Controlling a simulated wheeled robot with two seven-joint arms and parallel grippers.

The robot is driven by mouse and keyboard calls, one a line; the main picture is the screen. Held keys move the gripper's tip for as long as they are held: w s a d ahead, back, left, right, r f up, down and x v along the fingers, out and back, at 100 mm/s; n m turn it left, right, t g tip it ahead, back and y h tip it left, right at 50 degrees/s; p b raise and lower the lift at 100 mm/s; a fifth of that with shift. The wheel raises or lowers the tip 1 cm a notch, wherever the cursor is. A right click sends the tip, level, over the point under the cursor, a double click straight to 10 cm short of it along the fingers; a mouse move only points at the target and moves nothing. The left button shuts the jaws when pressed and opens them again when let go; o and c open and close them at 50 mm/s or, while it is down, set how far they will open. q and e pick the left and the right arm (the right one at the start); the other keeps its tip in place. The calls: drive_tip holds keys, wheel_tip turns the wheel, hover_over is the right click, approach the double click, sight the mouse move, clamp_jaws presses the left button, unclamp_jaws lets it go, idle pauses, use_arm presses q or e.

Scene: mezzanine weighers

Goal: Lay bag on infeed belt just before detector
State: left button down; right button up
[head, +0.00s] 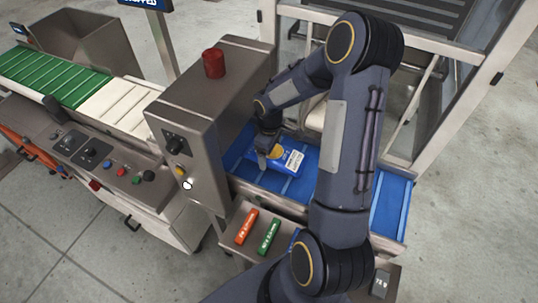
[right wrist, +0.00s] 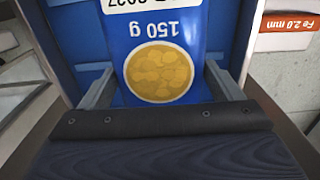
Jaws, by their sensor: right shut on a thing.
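The bag (head: 289,160) is blue with a white label; the right wrist view shows "150 g" and a round yellow picture of its contents on the bag (right wrist: 125,25). My right gripper (head: 266,154) is shut on the bag, with one finger at each side of it. The bag is at the blue infeed belt (head: 390,207), close to the detector housing (head: 195,95); I cannot tell whether it touches the belt or is just above it. My right arm covers part of the belt. My left gripper is not in view.
A red beacon (head: 214,63) tops the detector. An orange test stick (head: 246,227) and a green one (head: 269,237) lie in front of the belt. A green and white conveyor (head: 55,75) is at the left. A metal frame stands behind the belt.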

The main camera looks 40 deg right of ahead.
sight(269, 157)
wheel_tip(269, 157, down, 3)
drive_tip(key=shift+r, duration=0.2)
drive_tip(key=shift+w+a+f+p, duration=0.1)
drive_tip(key=shift+w+f+p, duration=0.1)
drive_tip(key=shift+p, duration=0.2)
drive_tip(key=shift+f, duration=0.1)
drive_tip(key=shift+f, duration=0.15)
drive_tip(key=o, duration=0.9)
